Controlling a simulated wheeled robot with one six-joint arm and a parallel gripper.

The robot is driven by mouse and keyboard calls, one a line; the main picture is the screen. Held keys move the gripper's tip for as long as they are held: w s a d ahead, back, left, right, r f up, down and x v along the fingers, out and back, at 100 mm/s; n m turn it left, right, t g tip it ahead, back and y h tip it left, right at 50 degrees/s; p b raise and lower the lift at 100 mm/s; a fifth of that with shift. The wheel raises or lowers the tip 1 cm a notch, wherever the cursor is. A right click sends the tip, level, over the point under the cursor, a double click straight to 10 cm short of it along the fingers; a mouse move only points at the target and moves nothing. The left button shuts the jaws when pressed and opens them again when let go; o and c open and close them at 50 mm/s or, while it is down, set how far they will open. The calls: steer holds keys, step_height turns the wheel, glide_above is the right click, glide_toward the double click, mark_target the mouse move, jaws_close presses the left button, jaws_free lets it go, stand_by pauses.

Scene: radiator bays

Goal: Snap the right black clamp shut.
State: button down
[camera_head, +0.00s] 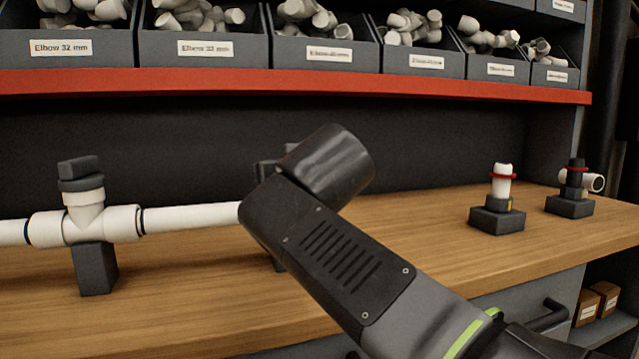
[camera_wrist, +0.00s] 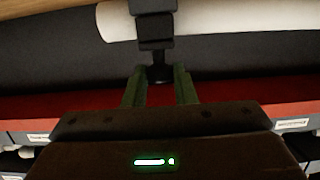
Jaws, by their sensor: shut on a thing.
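The right black clamp (camera_head: 268,162) is mostly hidden behind my arm in the head view; only its upper left edge and a bit of its foot show. In the wrist view the black clamp (camera_wrist: 155,30) wraps across the white pipe (camera_wrist: 235,22), with a short dark stem pointing toward my gripper. My gripper (camera_wrist: 160,82) has its two greenish fingers on either side of this stem, shut on the clamp's part. The fingertips are hidden from the head view. The white pipe also shows in the head view (camera_head: 190,216), running behind my arm.
A white tee (camera_head: 83,222) with a black cap rests on a dark block at left. Two small stands (camera_head: 497,218) (camera_head: 569,206) with fittings stand at right. A red shelf edge (camera_head: 300,88) with bins of elbows overhangs the wooden bench (camera_head: 400,235). The bench's front right is clear.

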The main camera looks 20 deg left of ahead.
steer(key=c, duration=1.2)
jaws_free()
steer(key=shift+p+v, duration=1.35)
steer(key=shift+v, duration=5.5)
steer(key=shift+b+x, duration=1.3)
steer(key=shift+x, duration=5.5)
